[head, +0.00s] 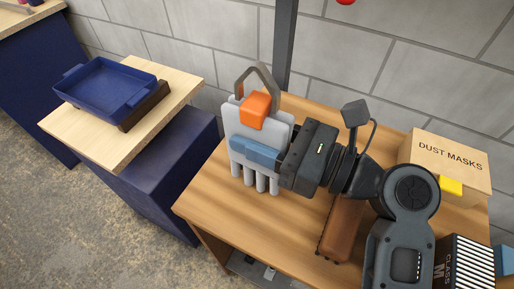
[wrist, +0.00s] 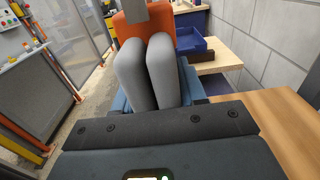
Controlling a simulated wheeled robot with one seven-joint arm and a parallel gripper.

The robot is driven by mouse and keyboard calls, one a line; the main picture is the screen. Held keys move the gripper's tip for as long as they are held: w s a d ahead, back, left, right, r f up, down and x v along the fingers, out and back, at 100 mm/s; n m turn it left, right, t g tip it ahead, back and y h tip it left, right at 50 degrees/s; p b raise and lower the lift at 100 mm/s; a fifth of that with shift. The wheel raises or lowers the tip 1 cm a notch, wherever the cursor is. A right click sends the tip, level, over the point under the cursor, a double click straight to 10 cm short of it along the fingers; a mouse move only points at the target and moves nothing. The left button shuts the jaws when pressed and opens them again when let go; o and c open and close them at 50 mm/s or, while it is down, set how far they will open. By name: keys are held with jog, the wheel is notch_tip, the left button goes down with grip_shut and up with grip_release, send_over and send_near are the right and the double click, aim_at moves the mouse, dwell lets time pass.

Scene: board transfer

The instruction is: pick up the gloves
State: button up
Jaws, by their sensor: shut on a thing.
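The gloves (head: 237,118) are a light grey pair with fingers pointing down, topped by an orange clip (head: 256,111) with a grey metal loop. My gripper (head: 240,147) is shut on the gloves, its blue fingers pressed on their sides. In the wrist view the grey gloves (wrist: 148,72) stand upright between the blue fingers, with the orange clip (wrist: 130,24) beyond. The gloves are over the left part of the wooden table (head: 221,207). I cannot tell whether their fingertips touch the tabletop.
A blue tray (head: 105,84) sits on a brown piece on a lighter wooden top (head: 110,145) at the left, across a gap. A dust masks box (head: 446,160) stands at the right. A brown case (head: 342,229) lies below my arm. A dark post (head: 285,45) rises behind.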

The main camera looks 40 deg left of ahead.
jog(key=c, duration=0.3)
jog(key=shift+r, duration=0.15)
jog(key=shift+c, duration=0.2)
